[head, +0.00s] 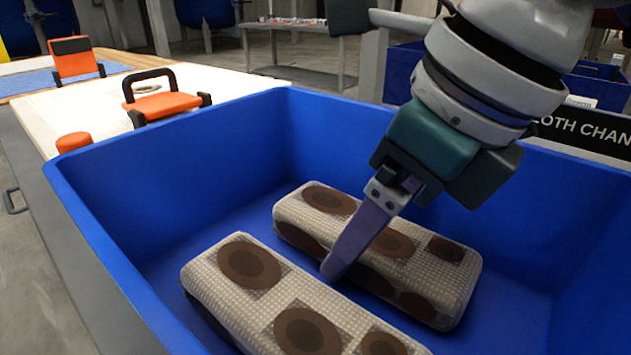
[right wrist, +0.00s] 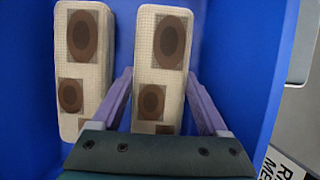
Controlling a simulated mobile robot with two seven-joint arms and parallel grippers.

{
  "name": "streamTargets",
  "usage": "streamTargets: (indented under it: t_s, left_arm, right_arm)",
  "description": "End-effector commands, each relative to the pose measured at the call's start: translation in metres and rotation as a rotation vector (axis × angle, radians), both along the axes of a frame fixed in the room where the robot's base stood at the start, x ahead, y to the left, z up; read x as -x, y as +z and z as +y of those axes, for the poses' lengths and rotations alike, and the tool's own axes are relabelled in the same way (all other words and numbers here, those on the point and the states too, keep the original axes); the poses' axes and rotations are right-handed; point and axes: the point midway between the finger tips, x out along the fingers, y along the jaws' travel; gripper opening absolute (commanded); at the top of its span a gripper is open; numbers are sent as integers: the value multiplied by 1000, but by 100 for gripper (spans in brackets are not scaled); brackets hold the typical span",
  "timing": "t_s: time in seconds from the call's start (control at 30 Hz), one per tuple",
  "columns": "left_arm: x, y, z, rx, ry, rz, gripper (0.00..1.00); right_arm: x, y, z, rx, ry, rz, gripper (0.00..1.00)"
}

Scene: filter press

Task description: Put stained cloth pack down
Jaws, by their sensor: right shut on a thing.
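Two stained cloth packs, pale woven blocks with dark brown round stains, are in a blue bin (head: 160,165). My right gripper (head: 345,258) reaches down into the bin and is shut on the farther cloth pack (head: 420,264). One finger shows on the pack's near side; the other is hidden behind it in the head view. In the right wrist view both fingers flank this held pack (right wrist: 160,85). The other cloth pack (head: 290,298) lies beside it, nearer me, with a narrow gap. The held pack appears level and low in the bin; floor contact is unclear. My left gripper is out of view.
The bin's walls rise around the packs. A pale table (head: 110,105) at the left holds orange items with black handles (head: 165,104). A dark sign (head: 585,133) with white lettering is at the right. Bare bin floor shows right of the packs.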

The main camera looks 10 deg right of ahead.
Motion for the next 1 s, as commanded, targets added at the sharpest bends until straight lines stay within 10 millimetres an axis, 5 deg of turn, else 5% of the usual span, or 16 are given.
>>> streamTargets:
  t_s: [0.17,0.2,0.37,0.73,1.0]
  left_arm:
    - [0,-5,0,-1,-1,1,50]
    - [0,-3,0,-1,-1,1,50]
    - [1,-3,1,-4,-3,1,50]
    - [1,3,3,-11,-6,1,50]
    - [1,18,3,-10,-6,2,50]
  right_arm:
    - [0,-4,0,0,0,0,17]
    - [0,-2,0,0,0,0,81]
    - [0,-2,0,0,0,0,99]
    - [1,8,-2,0,1,-1,100]
    - [18,63,-15,1,1,-6,100]
